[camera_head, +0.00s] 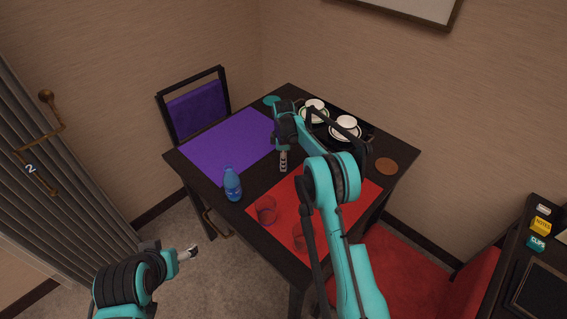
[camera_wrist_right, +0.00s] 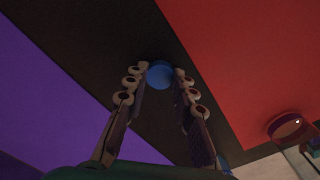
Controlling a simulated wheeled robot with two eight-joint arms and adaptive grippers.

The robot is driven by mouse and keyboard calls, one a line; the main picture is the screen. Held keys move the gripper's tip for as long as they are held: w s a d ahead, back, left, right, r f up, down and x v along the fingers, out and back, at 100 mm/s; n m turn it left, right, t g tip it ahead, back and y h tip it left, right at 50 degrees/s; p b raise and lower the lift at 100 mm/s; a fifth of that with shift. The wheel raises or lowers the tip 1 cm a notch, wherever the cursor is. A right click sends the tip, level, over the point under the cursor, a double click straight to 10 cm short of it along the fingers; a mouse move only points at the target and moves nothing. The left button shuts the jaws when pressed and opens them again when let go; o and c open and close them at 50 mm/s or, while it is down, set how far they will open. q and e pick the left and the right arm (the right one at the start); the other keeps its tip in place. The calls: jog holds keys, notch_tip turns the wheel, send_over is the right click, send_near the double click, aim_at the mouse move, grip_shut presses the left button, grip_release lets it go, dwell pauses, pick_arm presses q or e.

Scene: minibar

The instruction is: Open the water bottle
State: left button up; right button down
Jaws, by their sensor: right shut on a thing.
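The blue water bottle (camera_head: 232,186) stands upright on the dark table, near its left front edge. A sliver of blue, perhaps the bottle, shows at the bottom of the right wrist view (camera_wrist_right: 223,163). My right gripper (camera_head: 283,168) is above the dark strip between the mats, to the right of the bottle and apart from it. In the right wrist view its fingertips are closed on a round blue cap (camera_wrist_right: 160,74). The bottle's mouth is too small to make out. My left gripper (camera_head: 190,252) hangs off the table at lower left; its jaw opening is unclear.
A purple mat (camera_head: 225,145) and a red mat (camera_head: 340,205) cover parts of the table (camera_head: 265,185). Two clear glasses (camera_head: 265,210) stand on the red mat. White cups (camera_head: 346,123) on saucers are at the back. A brown coaster (camera_head: 386,166) lies right.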

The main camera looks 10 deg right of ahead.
jog(key=c, duration=1.3)
grip_release()
jog(key=shift+f, duration=0.15)
jog(key=shift+o, duration=0.2)
notch_tip(320, 180, up, 12)
jog(key=p, duration=0.4)
jog(key=s+r+m+t, duration=0.3)
jog(key=s+r+m, duration=0.4)
jog(key=s+r, duration=0.95)
jog(key=s+f+m+t, duration=0.2)
jog(key=s+m, duration=0.2)
jog(key=s, duration=0.7)
jog(key=s+f+m+t, duration=0.2)
jog(key=s+f+m, duration=0.1)
jog(key=s, duration=0.8)
jog(key=shift+s+d+f+m, duration=0.15)
jog(key=shift+s+f+m, duration=0.1)
jog(key=shift+s+m, duration=0.25)
